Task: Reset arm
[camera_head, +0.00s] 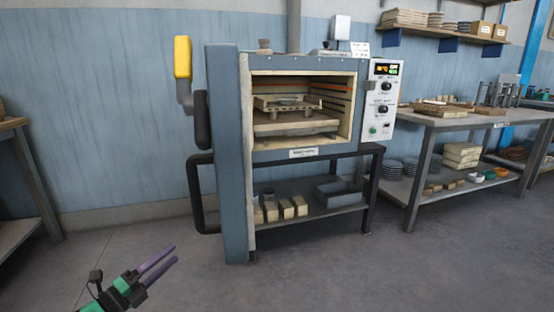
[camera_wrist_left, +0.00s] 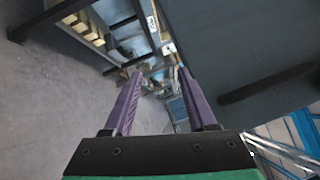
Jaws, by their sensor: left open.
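My left gripper (camera_head: 160,261) is low in the head view, near the bottom left, in front of the dryer and well apart from it. Its two purple fingers are apart with nothing between them. In the left wrist view the open fingers (camera_wrist_left: 160,100) reach up the picture with the floor and the dryer's stand beyond. The plate dryer (camera_head: 305,150) stands in the middle against the wall. Its door (camera_head: 228,150) is swung open to the left. A tray or plate (camera_head: 295,122) sits on a rack inside the chamber. My right gripper is not in view.
The dryer's stand has a lower shelf (camera_head: 325,208) with several pale blocks and a grey bin. A workbench (camera_head: 440,118) with loaded shelves stands at the right. Another table (camera_head: 15,125) is at the left edge. The floor (camera_head: 300,280) in front is clear.

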